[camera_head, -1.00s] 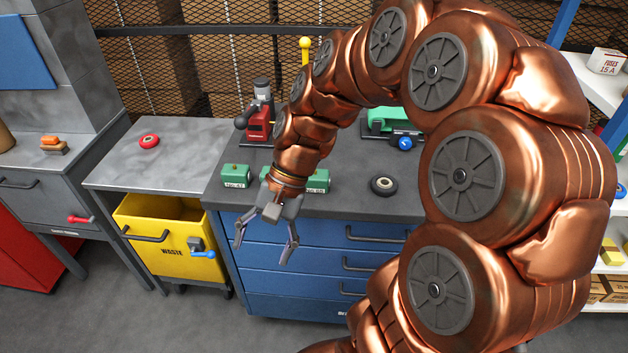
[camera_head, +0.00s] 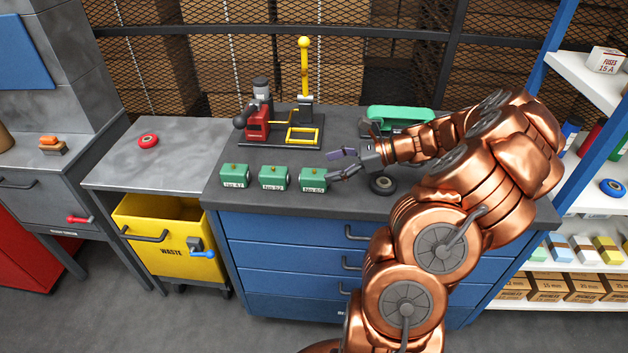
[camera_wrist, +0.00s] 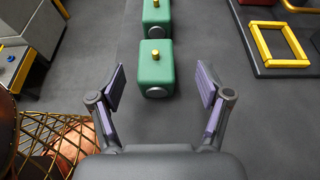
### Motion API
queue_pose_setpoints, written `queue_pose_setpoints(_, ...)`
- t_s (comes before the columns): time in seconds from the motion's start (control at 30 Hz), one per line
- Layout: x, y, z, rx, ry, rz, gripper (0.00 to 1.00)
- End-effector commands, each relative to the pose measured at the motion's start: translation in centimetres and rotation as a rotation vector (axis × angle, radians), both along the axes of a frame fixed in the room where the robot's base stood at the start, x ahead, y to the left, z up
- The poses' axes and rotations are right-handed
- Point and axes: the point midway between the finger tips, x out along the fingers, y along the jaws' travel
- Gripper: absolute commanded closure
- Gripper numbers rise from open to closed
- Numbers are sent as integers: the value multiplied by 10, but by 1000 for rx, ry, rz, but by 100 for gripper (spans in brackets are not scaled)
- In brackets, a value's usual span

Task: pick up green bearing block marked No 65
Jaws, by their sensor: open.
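Three green bearing blocks with brass knobs stand in a row at the bench's front left in the head view. The right one (camera_head: 314,178) has a label that seems to read No 65; the middle block (camera_head: 273,177) and left block (camera_head: 234,175) carry other small labels. My gripper (camera_head: 338,166) is open and empty, just right of the right block and pointing left at it. In the wrist view the nearest block (camera_wrist: 155,72) lies ahead, roughly centred between the spread fingertips, with another block (camera_wrist: 157,18) behind it.
A red and yellow press fixture (camera_head: 258,124) stands behind the blocks. A black wheel (camera_head: 383,186) lies beneath my wrist, and a green machine (camera_head: 400,117) is behind my arm. A yellow waste bin (camera_head: 165,240) is at the left. Bench surface left of the fixture is clear.

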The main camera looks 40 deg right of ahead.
Motion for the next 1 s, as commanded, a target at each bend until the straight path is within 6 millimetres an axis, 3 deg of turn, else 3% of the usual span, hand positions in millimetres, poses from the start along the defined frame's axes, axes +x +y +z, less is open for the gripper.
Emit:
queue_pose_setpoints(0.47,19,24,-12,9,3,-8,23)
queue_pose_setpoints(0.77,39,55,-27,10,5,-7,23)
queue_pose_setpoints(1.0,41,57,-30,7,3,-9,23)
